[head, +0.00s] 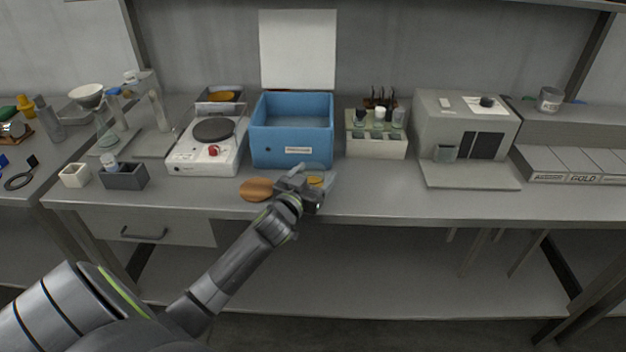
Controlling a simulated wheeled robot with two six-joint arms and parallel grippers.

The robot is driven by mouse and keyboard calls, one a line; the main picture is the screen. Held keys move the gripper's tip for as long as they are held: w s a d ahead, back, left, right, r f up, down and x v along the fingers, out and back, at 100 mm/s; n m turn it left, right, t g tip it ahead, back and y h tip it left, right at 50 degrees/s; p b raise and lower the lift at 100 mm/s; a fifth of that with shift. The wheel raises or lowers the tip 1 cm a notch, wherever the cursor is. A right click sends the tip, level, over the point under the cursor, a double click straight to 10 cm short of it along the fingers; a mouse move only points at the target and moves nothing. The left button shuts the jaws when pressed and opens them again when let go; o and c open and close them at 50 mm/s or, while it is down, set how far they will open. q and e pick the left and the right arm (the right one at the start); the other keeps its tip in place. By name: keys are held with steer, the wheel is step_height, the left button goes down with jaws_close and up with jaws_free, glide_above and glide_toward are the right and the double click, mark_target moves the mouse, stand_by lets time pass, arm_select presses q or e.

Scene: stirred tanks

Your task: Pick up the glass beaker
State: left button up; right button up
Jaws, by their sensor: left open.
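A faint, clear glass rim, which looks like the glass beaker (315,167), shows on the bench just in front of the blue box. A yellow-orange patch shows low in it or beneath it; I cannot tell which. My left gripper (312,174) reaches over the front of the bench, open, with one finger to each side of the glass. I cannot tell whether either finger touches it. The gripper body hides the near, lower part of the glass. My right gripper is not in view.
A brown round disc (256,190) lies just left of my gripper. The blue box (291,150) stands close behind, a hot plate (205,155) to the left, a vial rack (376,147) to the right. The bench front right of my gripper is clear.

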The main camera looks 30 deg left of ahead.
arm_select(q)
steer(key=shift+w, duration=0.75)
steer(key=c, duration=1.1)
steer(key=shift+r, duration=0.1)
steer(key=shift+s+r, duration=0.15)
step_height(320, 180, up, 7)
steer(key=s+d+b, duration=0.1)
steer(key=s+d, duration=0.4)
steer(key=s, duration=0.3)
steer(key=s+d+b, duration=0.1)
steer(key=s+d, duration=0.4)
steer(key=s, duration=0.4)
steer(key=w+d+r+m+h+p, duration=0.1)
steer(key=w+d+r+h+p, duration=0.1)
steer(key=w+d+r, duration=0.5)
step_height(320, 180, up, 3)
steer(key=shift+d+f+p, duration=0.15)
steer(key=shift+d+p, duration=0.15)
steer(key=shift+d, duration=0.2)
